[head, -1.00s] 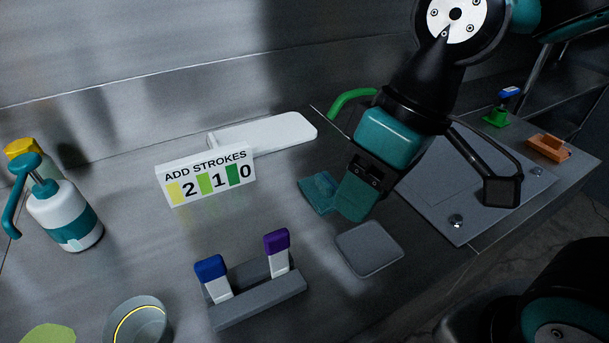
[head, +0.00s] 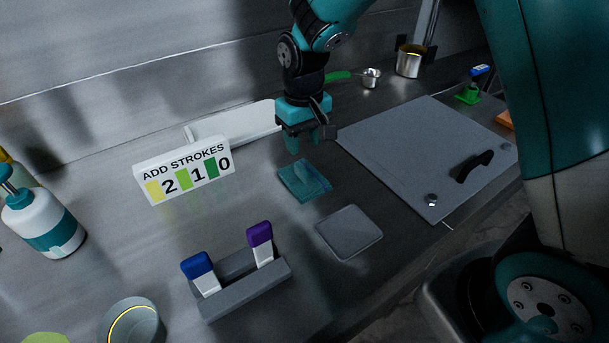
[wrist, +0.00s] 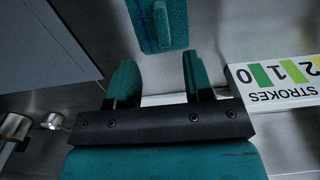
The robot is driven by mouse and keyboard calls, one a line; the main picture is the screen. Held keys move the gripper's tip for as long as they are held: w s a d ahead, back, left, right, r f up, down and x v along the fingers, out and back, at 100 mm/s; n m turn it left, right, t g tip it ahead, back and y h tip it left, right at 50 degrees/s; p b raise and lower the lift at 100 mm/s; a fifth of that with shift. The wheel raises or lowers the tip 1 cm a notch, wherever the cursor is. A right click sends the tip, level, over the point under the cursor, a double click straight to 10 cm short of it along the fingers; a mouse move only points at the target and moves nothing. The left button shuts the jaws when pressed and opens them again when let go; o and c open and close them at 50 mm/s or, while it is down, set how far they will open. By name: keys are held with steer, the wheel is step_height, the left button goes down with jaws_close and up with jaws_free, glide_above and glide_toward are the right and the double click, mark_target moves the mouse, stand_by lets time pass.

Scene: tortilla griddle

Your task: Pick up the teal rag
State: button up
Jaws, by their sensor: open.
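The teal rag (head: 304,181) lies on the steel counter, flat with a raised fold across its middle. It is uncovered in the head view. It also shows at the top of the wrist view (wrist: 158,22), cut off by the frame edge. My gripper (head: 305,142) is open and empty, just behind the rag in the head view. In the wrist view its two teal fingers (wrist: 160,78) stand apart, with the rag beyond their tips and not between them. I cannot tell the exact height above the counter.
The sign (head: 183,170) and a white paddle-like board (head: 240,123) stand left of my gripper. A grey square pad (head: 350,232) lies in front of the rag. The flat griddle plate (head: 420,135) with a black handle is to the right.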

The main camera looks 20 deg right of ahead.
mark_target(303, 168)
steer(key=f+p, duration=0.1)
steer(key=f, duration=0.7)
steer(key=shift+s+a+f+p, duration=0.1)
steer(key=shift+a+f+p, duration=0.1)
steer(key=shift+f+p, duration=0.15)
jaws_close()
